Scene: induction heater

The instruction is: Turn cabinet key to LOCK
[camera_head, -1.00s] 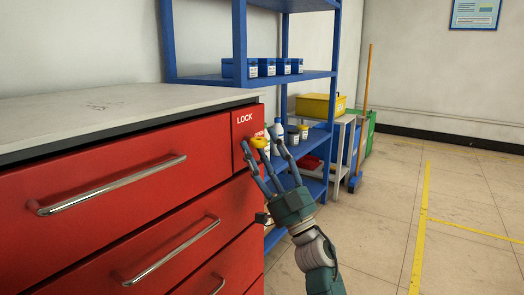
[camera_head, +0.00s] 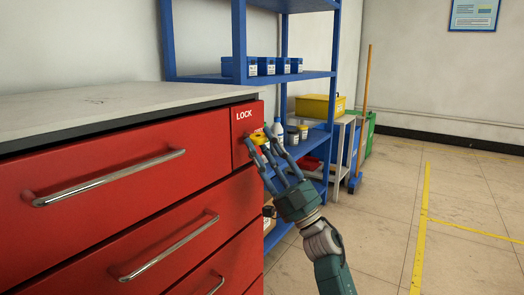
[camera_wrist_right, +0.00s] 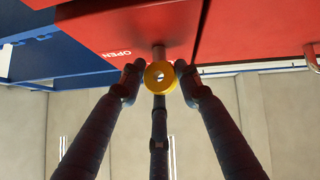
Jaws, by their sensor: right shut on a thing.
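The red cabinet (camera_head: 100,200) stands at left, with white LOCK lettering on its upper right corner panel (camera_head: 243,126). A yellow round key (camera_head: 258,140) sticks out of that panel below the word LOCK. In the right wrist view the key head (camera_wrist_right: 160,77) is a ring with a centre hole, its metal shaft running into the red face near an upside-down OPEN label (camera_wrist_right: 117,53). My right gripper (camera_head: 264,141) is shut on the key head, its fingers around it. The fingers partly hide the key and lettering in the head view. My left gripper is not in view.
Drawer handles (camera_head: 110,178) jut from the cabinet front left of the gripper. A blue shelf (camera_head: 205,79) with small bins and bottles stands just behind the cabinet's right side. The floor (camera_head: 390,220) at right is clear.

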